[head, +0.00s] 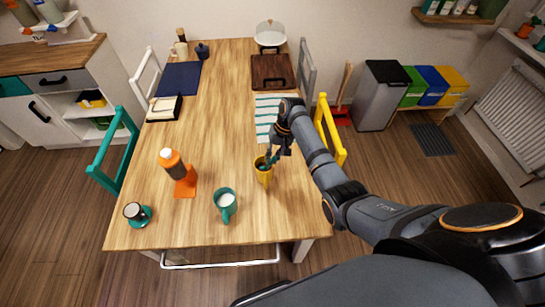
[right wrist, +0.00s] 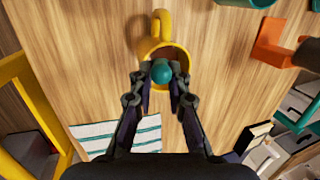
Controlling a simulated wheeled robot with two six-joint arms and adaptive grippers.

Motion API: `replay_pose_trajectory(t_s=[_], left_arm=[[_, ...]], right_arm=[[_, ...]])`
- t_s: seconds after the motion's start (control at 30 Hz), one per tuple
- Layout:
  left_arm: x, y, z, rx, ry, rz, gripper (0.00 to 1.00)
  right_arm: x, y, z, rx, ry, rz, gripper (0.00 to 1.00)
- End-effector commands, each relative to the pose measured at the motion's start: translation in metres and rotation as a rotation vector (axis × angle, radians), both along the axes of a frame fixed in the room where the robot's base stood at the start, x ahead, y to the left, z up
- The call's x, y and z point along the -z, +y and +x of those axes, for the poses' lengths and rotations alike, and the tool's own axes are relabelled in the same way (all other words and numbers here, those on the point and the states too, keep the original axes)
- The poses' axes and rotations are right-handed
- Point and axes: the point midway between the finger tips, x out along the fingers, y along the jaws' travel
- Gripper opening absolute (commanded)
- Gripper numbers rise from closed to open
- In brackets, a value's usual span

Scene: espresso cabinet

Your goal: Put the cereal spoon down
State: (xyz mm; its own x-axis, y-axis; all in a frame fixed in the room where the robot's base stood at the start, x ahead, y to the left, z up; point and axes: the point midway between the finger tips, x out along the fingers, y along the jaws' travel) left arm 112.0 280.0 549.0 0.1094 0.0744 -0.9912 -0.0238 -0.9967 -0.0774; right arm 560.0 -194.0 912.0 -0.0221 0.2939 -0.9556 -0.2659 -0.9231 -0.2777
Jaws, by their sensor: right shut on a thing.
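The teal cereal spoon (head: 268,161) is in my right gripper (head: 276,151), at the mouth of a yellow mug (head: 264,174) on the wooden table. In the right wrist view the fingertips of my right gripper (right wrist: 161,78) are shut on the spoon, whose round teal end (right wrist: 162,71) faces the camera. The yellow mug (right wrist: 172,50) lies right below it, its handle toward the top of the picture. The lower part of the spoon is hidden, so I cannot tell whether it touches the mug. My left gripper is not in view.
A teal mug with white contents (head: 225,203) stands left of the yellow mug. An orange bottle stand (head: 184,187) and a small cup on a teal saucer (head: 138,214) are farther left. A striped cloth (head: 268,113) lies behind the mug. The table's middle is clear.

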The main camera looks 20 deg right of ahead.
Motion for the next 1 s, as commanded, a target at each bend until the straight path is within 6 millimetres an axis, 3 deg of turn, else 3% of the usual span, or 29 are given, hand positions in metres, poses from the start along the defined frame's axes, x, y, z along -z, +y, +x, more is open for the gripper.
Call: replay_pose_trajectory(t_s=[0.23, 0.27, 0.47, 1.0], left_arm=[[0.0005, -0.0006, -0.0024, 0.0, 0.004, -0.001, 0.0], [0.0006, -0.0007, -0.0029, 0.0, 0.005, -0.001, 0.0], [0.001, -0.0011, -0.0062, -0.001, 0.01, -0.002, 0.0], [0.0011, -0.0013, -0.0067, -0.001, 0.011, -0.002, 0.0]], right_arm=[[-0.0001, -0.0001, 0.0001, 0.0, 0.0, 0.0, 0.0], [0.0, -0.0001, 0.0, 0.0, 0.0, 0.0, 0.17], [0.0001, -0.0001, 0.0001, 0.0, 0.0, 0.0, 0.42], [0.0001, 0.0, 0.0001, 0.0, 0.0, 0.0, 0.42]])
